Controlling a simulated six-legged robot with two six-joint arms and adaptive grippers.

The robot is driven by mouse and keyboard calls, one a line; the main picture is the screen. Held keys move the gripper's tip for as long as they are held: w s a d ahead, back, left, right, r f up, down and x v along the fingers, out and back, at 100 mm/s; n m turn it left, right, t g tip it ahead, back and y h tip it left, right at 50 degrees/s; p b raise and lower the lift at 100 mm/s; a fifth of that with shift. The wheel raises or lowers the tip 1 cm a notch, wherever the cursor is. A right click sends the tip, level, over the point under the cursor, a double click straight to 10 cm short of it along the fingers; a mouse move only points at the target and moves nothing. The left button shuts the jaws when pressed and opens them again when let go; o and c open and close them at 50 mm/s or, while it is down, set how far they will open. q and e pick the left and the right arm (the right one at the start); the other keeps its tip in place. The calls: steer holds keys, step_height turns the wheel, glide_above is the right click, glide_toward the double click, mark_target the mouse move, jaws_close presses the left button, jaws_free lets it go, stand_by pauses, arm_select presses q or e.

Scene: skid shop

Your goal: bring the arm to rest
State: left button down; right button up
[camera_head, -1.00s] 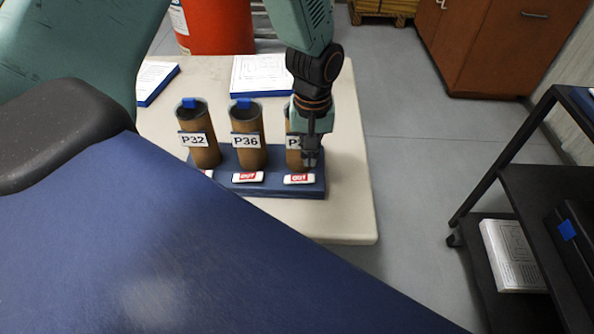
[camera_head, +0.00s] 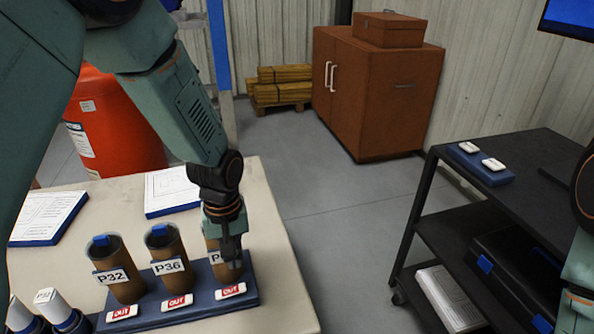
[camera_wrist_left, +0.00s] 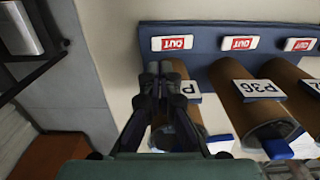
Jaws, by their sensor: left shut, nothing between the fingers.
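My left gripper (camera_head: 231,258) points down in front of the rightmost brown tube (camera_head: 212,238). It is shut and empty, and it hides part of that tube's label. In the left wrist view the closed fingertips (camera_wrist_left: 165,72) overlap the label's left part; I cannot tell whether they touch the tube. The P32 tube (camera_head: 122,275) and the P36 tube (camera_head: 170,258) stand to its left in the blue rack (camera_head: 205,306). Red and white OUT tags lie along the rack's front. My right arm shows at the right edge, but its gripper is out of view.
The rack stands on a pale table (camera_head: 275,255). White sheets on blue boards (camera_head: 172,190) lie behind it. White-topped cylinders (camera_head: 60,310) stand at lower left. A dark shelf cart (camera_head: 440,225) is to the right, with open grey floor (camera_head: 325,205) between. A brown cabinet (camera_head: 375,90) stands behind.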

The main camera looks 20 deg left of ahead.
arm_select(q)
steer(key=s+f+m, duration=0.1)
steer(key=s+f, duration=0.2)
steer(key=s, duration=0.1)
steer(key=s+d+f+m, duration=0.1)
steer(key=s+f, duration=0.3)
steer(key=s+d+f, duration=0.1)
steer(key=s+f, duration=0.3)
steer(key=shift+s+d+f+m+h, duration=0.1)
steer(key=shift+s+d+m+h, duration=0.05)
steer(key=shift+m+h, duration=0.2)
steer(key=s+f+m, duration=0.3)
steer(key=s, duration=1.2)
step_height(320, 180, down, 7)
steer(key=b, duration=0.6)
steer(key=shift+w+r+b, duration=0.15)
steer(key=shift+w+b, duration=0.15)
steer(key=shift+w, duration=0.05)
steer(key=shift+r, duration=0.1)
